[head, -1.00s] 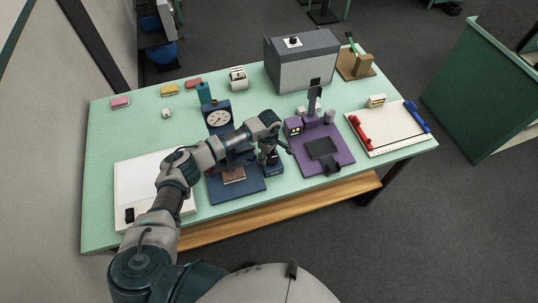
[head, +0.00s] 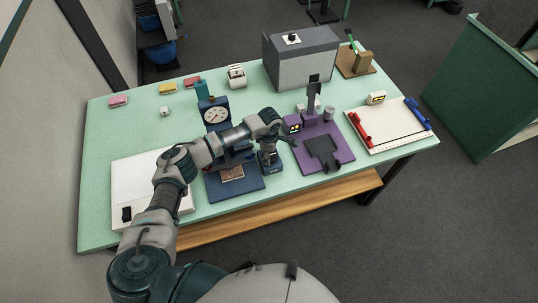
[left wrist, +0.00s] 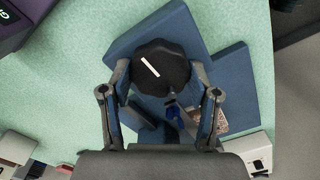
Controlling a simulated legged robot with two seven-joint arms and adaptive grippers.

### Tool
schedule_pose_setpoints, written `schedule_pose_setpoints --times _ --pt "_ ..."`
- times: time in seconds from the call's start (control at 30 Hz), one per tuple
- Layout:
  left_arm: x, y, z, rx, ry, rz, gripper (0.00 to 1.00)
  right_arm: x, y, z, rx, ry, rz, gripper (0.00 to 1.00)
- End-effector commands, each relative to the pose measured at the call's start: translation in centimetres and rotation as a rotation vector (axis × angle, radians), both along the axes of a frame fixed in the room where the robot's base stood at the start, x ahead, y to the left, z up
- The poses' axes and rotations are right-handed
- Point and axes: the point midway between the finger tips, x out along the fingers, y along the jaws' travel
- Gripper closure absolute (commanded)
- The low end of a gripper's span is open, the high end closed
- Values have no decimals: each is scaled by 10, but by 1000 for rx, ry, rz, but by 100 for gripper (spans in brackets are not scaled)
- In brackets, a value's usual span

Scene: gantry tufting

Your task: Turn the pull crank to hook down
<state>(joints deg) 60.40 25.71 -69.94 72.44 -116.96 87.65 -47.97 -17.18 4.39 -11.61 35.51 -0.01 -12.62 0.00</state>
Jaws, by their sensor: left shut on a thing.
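The pull crank shows in the left wrist view as a round black knob (left wrist: 162,70) with a white line across its top. It sits over a blue housing, and the line slants from upper left to lower right. My left gripper (left wrist: 160,85) is shut on the knob, one finger on each side. In the head view my left gripper (head: 270,152) points down just right of the blue tester (head: 217,114) with a round white dial. A brown swatch (head: 232,173) lies on the tester's base. The hook cannot be made out clearly. My right gripper is not in view.
A purple machine (head: 338,160) stands close to the right of my left gripper. A white board (head: 388,133) with red and blue bars lies farther right. A grey box (head: 301,66) stands behind. A white panel (head: 140,175) lies at the left.

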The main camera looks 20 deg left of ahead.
Motion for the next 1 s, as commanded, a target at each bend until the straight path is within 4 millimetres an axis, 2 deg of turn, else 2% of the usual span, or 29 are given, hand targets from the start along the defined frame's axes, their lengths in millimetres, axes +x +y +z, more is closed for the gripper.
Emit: schedule_pose_setpoints --times 0.4,1.0 --pt "4 0 5 -5 -13 395 74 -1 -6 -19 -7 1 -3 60" --pt "4 1 7 -5 -10 967 74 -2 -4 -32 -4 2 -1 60"
